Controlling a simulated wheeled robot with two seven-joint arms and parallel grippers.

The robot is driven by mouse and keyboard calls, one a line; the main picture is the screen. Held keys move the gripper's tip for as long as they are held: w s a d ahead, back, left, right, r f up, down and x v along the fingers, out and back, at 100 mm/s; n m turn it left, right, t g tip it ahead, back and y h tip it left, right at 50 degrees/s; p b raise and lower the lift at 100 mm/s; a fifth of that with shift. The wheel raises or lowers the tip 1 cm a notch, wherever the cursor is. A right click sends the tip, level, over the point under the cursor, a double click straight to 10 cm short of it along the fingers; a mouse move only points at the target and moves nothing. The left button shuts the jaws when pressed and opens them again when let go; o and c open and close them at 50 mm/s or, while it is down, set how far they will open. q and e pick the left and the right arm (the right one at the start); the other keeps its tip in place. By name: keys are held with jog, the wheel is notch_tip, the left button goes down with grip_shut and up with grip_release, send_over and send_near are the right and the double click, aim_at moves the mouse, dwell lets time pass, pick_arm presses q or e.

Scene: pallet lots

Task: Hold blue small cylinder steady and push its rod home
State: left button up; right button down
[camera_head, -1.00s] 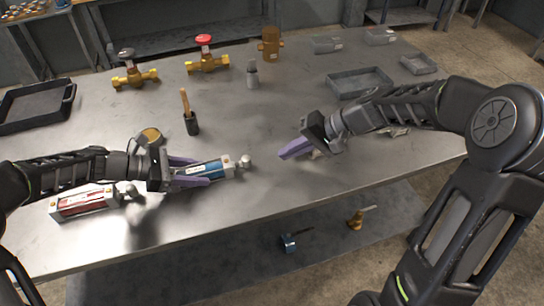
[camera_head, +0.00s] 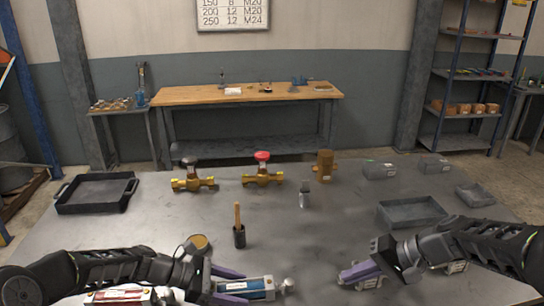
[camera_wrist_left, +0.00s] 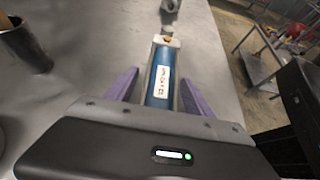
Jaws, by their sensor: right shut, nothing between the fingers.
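The blue small cylinder (camera_head: 247,288) lies on the metal table at the front of the head view, its rod end (camera_head: 288,286) out to the right. The left wrist view shows the blue body (camera_wrist_left: 160,80) between the fingers, with a pale label. The rod end shows at the top there (camera_wrist_left: 170,6). My right gripper (camera_head: 358,275) is shut and empty, to the right of the rod end and apart from it.
A dark cup with a wooden-handled tool (camera_head: 239,236), a small bottle (camera_head: 305,196) and two brass valves (camera_head: 187,182) (camera_head: 262,175) stand behind. Grey trays (camera_head: 412,212) are right, a black tray (camera_head: 96,193) left.

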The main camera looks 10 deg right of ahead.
pick_arm(q)
jog(key=shift+o, duration=0.6)
jog(key=v, duration=1.2)
